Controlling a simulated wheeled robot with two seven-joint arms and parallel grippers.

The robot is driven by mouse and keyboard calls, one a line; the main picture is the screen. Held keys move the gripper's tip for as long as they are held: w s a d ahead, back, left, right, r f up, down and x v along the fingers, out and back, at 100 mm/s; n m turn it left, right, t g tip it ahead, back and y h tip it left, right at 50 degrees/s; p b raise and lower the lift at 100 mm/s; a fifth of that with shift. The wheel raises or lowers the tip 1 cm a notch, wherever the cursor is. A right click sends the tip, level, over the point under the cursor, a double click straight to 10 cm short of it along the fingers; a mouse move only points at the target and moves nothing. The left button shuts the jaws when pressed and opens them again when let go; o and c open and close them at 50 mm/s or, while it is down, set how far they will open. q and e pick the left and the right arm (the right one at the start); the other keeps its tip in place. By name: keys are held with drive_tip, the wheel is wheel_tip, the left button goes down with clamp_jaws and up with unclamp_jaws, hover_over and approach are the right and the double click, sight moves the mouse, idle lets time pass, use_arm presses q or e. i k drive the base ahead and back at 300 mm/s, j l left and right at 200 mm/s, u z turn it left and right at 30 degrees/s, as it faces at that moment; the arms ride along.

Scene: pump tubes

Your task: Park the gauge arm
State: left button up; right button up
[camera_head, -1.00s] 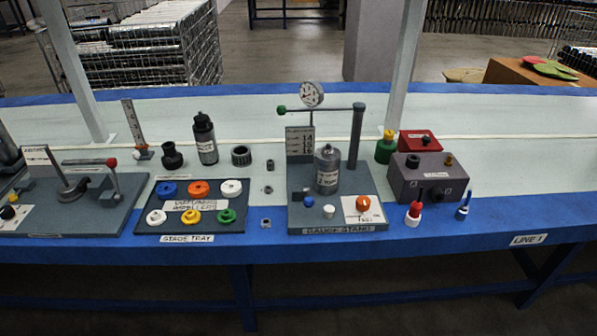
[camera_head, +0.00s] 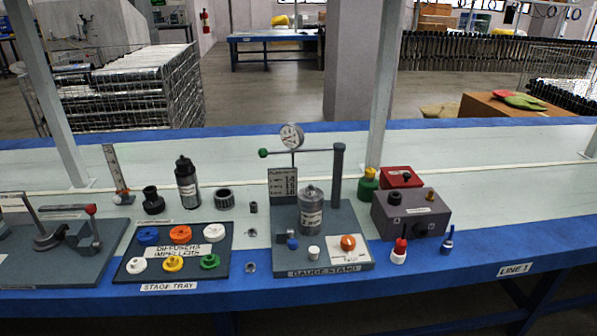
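The gauge stand (camera_head: 350,255) is a grey base plate on the bench with a label on its front edge. A dark post (camera_head: 338,175) rises at its back right. The gauge arm (camera_head: 315,151) is a thin horizontal bar running left from the post top, ending in a green knob (camera_head: 263,153). A round dial gauge (camera_head: 291,136) sits on the arm. A silver cylinder (camera_head: 311,208) stands upright on the plate, lower and in front of the arm. Neither of my grippers is in view.
The stage tray (camera_head: 226,262) with several coloured rings lies left of the stand. A grey box (camera_head: 411,214), red box (camera_head: 402,178) and green bottle (camera_head: 368,186) stand to the right. A lever fixture (camera_head: 60,265) is at far left. White uprights rise behind.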

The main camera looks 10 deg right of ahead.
sight(292, 129)
drive_tip(key=i, duration=0.9)
